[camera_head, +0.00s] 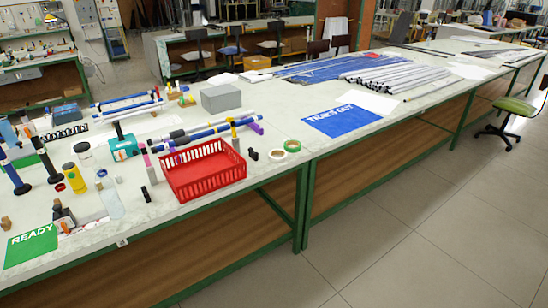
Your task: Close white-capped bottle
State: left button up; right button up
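A clear, pale bottle (110,203) stands on the workbench at the left, left of the red basket. Neither of my grippers shows in the head view.
A red basket (203,171) is right of the bottle. A green READY sheet (31,245) lies at the front left and a blue sheet (342,121) further right. Tape rolls, a grey box (221,98), rods and upright black-based tools crowd the bench. Its front edge runs close by.

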aim_at(106, 190)
jog(key=j+u, duration=0.1)
jog(key=u, duration=1.15)
